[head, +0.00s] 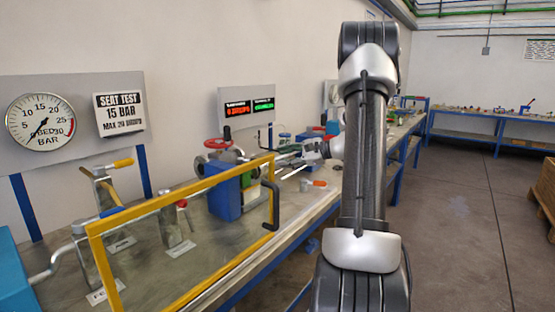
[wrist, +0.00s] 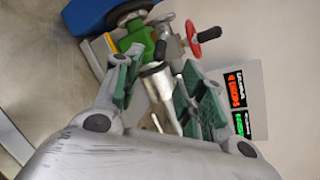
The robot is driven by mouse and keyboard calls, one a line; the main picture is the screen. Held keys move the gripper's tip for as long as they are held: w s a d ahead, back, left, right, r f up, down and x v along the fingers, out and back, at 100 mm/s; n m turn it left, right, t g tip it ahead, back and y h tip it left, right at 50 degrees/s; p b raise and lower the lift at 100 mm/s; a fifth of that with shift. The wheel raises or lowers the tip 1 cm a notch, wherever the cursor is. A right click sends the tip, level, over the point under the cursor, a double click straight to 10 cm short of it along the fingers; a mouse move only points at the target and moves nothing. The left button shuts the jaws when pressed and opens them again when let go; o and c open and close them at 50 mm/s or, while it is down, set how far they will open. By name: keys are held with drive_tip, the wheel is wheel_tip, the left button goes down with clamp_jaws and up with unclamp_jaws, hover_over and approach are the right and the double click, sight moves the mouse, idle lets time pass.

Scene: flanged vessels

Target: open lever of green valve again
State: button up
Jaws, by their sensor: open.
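The green valve (wrist: 138,34) is at the top of the wrist view, beside a blue block. A silver tapered bar (wrist: 160,82), which looks like its lever, runs from the valve back between my fingers. My gripper (wrist: 161,66) is open, with one green-padded finger on each side of the bar. I cannot tell whether either pad touches it. In the head view a bit of the green valve (head: 248,178) shows behind the yellow-framed screen. My gripper (head: 296,156) is to its right, and my arm partly hides the area.
A red handwheel (wrist: 205,32) is close to the valve in the wrist view. The yellow-framed clear screen (head: 180,206) with a black handle (head: 273,205) stands along the bench front. A pressure gauge (head: 40,122) and a lit display (head: 248,107) are behind.

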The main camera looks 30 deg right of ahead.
drive_tip(key=shift+c, duration=1)
drive_tip(key=shift+m, duration=0.4)
drive_tip(key=f, duration=0.1)
drive_tip(key=a+f, duration=0.1)
drive_tip(key=f, duration=0.2)
drive_tip(key=shift+s+a, duration=0.3)
drive_tip(key=shift+a, duration=0.05)
drive_tip(key=c, duration=0.7)
drive_tip(key=a+f+m, duration=0.1)
drive_tip(key=s+a+f+m, duration=0.1)
drive_tip(key=a+f+m, duration=0.1)
drive_tip(key=shift+a+t+y, duration=0.15)
drive_tip(key=shift+t+y, duration=0.25)
drive_tip(key=m+t+h, duration=0.7)
drive_tip(key=m, duration=2)
approach(247, 162)
drive_tip(key=x, duration=0.4)
drive_tip(key=shift+w, duration=0.1)
